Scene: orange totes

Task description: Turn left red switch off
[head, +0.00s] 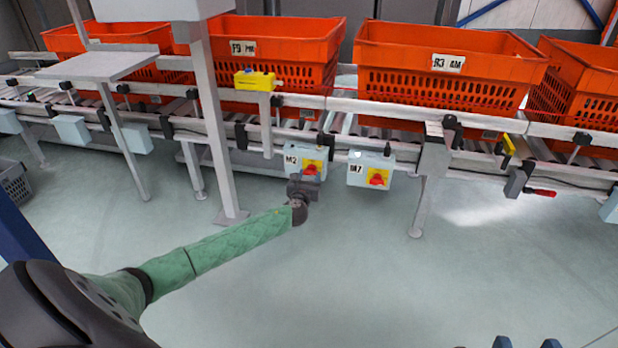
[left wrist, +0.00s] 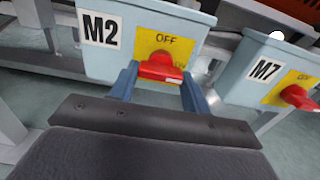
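The left switch box, labelled M2 (head: 293,158), hangs under the conveyor's front rail. It also shows in the left wrist view (left wrist: 140,50). Its red switch (left wrist: 160,68) sits on a yellow plate with "OFF" above it; the handle lies roughly level there. My left gripper (head: 306,178) is in front of this box. In the left wrist view its blue fingers (left wrist: 160,84) stand apart, one on each side of the red handle; contact is not clear. My right gripper (head: 526,343) shows only as two separated blue fingertips at the bottom edge.
A second box, M7 (head: 358,172), with a red switch (head: 378,177) hangs just right of M2. Orange totes (head: 440,60) stand on the conveyor behind. A grey post (head: 212,110) and a conveyor leg (head: 420,205) flank the boxes. The floor in front is clear.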

